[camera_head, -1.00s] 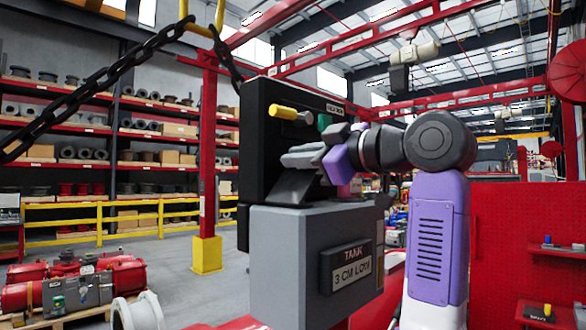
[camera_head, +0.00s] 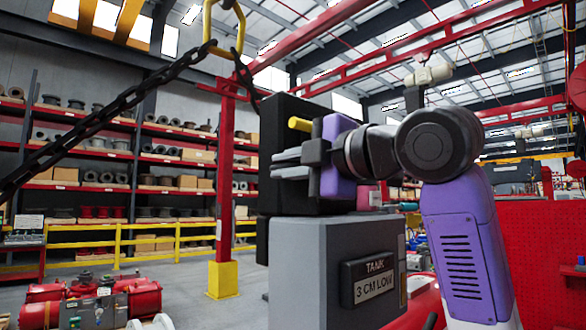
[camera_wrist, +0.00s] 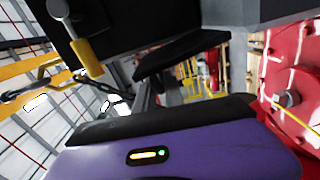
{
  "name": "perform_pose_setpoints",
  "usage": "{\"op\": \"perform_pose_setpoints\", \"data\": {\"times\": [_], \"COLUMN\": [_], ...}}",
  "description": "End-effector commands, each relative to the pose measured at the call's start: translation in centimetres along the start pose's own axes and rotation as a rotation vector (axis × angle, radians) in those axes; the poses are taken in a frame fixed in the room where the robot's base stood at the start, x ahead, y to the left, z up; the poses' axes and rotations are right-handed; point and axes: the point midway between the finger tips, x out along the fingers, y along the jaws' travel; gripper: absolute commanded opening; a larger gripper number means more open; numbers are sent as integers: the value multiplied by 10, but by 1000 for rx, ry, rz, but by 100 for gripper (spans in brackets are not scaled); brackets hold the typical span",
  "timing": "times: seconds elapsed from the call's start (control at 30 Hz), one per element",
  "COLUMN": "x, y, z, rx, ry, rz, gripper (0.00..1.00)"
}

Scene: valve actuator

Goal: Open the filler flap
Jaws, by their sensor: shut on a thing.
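The fingers and gripper body largely hide the held part in the head view. In the wrist view a dark plate (camera_wrist: 180,52) lies beyond my gripper's purple body, probably the flap. The yellow handle (camera_wrist: 90,58) shows there too.
A dark chain (camera_head: 100,105) hangs from a yellow hook at the upper left. A red post with a yellow base (camera_head: 222,279) stands behind the tank on the left. Red machinery (camera_head: 92,303) is at lower left. A red pegboard (camera_head: 545,230) is at right.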

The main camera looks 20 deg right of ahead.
Motion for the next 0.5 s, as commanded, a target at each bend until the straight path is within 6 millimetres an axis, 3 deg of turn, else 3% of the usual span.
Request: {"op": "perform_pose_setpoints", "data": {"times": [0.5], "x": [0], "y": [-8], "z": [-3], "rx": [-92], "ry": [-6], "rz": [-8], "gripper": [0]}}
